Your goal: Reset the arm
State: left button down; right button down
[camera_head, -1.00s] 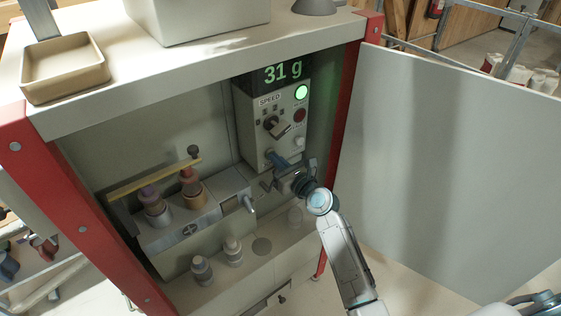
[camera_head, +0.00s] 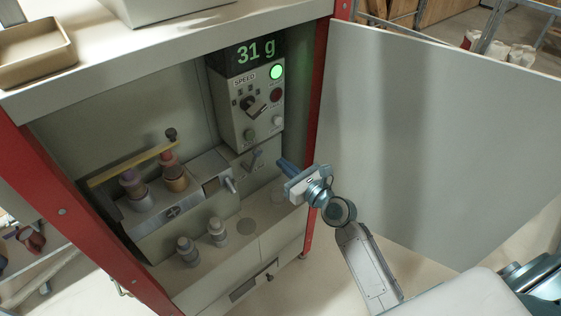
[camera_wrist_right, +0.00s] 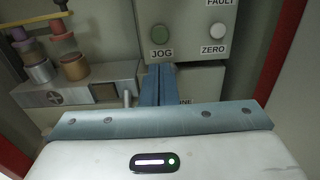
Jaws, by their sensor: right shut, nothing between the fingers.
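My right gripper (camera_head: 283,164) is shut and empty, in front of the cabinet opening near its right post. In the right wrist view its blue fingers (camera_wrist_right: 158,84) are together, below the control box. The wrist view shows the JOG button (camera_wrist_right: 160,34) and ZERO button (camera_wrist_right: 213,31); the fingers are apart from both. My left gripper is not in view.
The open cabinet door (camera_head: 430,130) stands to the right of my arm. A tan tray (camera_head: 35,48) is on top.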

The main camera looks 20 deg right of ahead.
jog(key=shift+s, duration=0.1)
dwell(0.3)
jog(key=s+d+f+n+g+h, duration=0.1)
jog(key=d+f+n+g, duration=0.15)
jog(key=f, duration=0.75)
jog(key=s+d+f+n+g+h, duration=0.15)
jog(key=f+n, duration=0.25)
jog(key=f, duration=0.5)
jog(key=s+d+f+n+g+h, duration=0.15)
jog(key=s+f+n, duration=0.35)
jog(key=f, duration=0.6)
jog(key=s+d+f+n+g+h, duration=0.1)
jog(key=s+f+n+g, duration=0.25)
jog(key=s+f, duration=0.6)
jog(key=s+d+f+n+g, duration=0.1)
jog(key=s+f+n, duration=0.4)
jog(key=s, duration=0.6)
jog(key=s+d+f+n+g+h, duration=0.1)
jog(key=s+f+n+g, duration=0.2)
jog(key=s+f+n, duration=0.3)
jog(key=s+d+f+n+g+h, duration=0.1)
jog(key=s+f+n, duration=0.5)
jog(key=s, duration=1)
notch_tip(320, 180, down, 3)
jog(key=shift+g, duration=0.9)
